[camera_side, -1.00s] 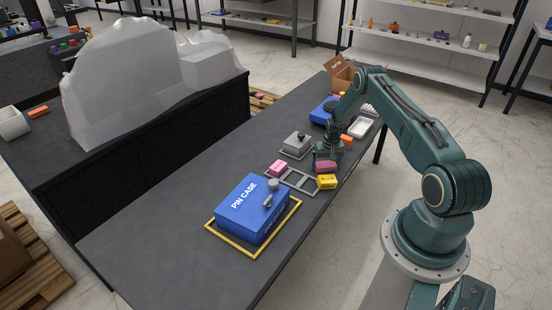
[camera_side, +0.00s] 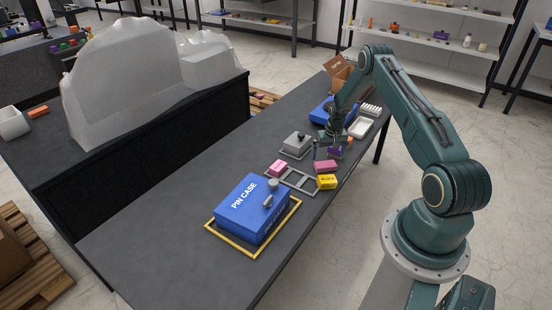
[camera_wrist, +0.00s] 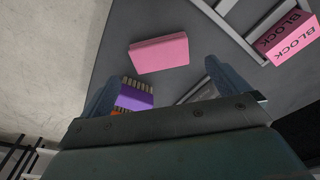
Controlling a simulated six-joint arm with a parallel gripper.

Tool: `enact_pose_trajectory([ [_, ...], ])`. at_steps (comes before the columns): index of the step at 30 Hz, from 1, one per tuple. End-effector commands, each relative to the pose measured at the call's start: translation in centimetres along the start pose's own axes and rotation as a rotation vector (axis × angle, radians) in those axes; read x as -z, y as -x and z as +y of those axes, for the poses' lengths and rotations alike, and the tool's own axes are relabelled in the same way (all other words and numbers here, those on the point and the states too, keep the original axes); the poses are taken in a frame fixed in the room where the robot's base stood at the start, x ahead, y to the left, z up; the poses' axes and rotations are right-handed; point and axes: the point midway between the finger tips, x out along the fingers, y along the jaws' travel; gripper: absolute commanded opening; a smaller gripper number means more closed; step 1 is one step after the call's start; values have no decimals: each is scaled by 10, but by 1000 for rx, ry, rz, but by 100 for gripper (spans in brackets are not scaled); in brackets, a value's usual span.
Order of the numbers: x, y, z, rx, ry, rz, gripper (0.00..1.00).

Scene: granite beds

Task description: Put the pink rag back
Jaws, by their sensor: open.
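A plain pink piece, which I take for the pink rag (camera_side: 326,166), lies on the dark bench beside the grey slotted frame, just behind a yellow block. In the wrist view the pink rag (camera_wrist: 159,53) looks like a flat-sided slab, ahead of and between my fingers, with nothing on it. My gripper (camera_side: 333,137) is over the bench, farther back than the rag and apart from it. In the wrist view my gripper (camera_wrist: 162,86) has its fingers wide apart with nothing held between them.
A purple brush (camera_wrist: 135,95) lies close to my left finger in the wrist view. The grey frame (camera_side: 293,180) has a pink block (camera_side: 278,168) at its corner. The yellow block (camera_side: 327,181), blue pin case (camera_side: 252,208), grey lidded box (camera_side: 297,143) and white tray (camera_side: 361,128) stand nearby.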

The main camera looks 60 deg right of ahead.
Motion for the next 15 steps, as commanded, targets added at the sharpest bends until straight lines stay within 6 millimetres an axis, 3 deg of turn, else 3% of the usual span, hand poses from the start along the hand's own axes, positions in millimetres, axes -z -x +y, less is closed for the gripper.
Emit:
enact_pose_trajectory([
  [6,1,31,0,0,0,2,100],
  [15,0,59,0,0,0,0,100],
])
